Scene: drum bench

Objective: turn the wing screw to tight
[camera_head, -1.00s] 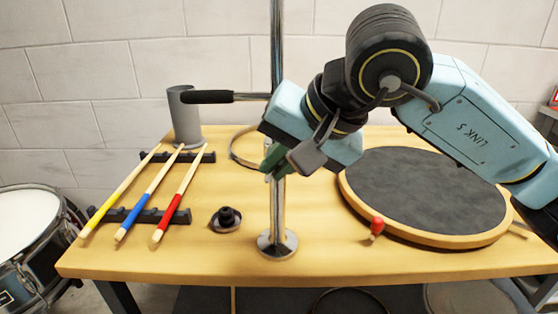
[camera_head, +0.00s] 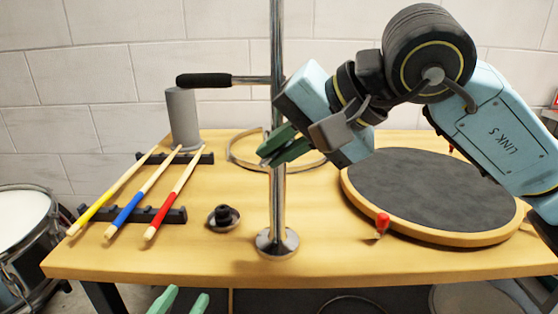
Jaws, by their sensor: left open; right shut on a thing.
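The upright chrome pole (camera_head: 278,205) stands in a round base on the bench, with a side arm ending in a black grip (camera_head: 204,80) pointing left. My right gripper (camera_head: 272,156) comes in from the right, its green fingers at the pole below the side arm. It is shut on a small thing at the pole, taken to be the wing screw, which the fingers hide. I cannot see how far the screw is turned. My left gripper (camera_head: 178,302) is at the bottom edge, below the bench front, open and empty, only its fingertips showing.
A round drum pad (camera_head: 430,195) lies at right, with a red-tipped peg (camera_head: 382,224) at its rim. Several drumsticks (camera_head: 127,214) rest on black racks at left. A grey cylinder (camera_head: 183,120), a hoop (camera_head: 240,158) and a small black-knobbed dish (camera_head: 223,218) are near the pole.

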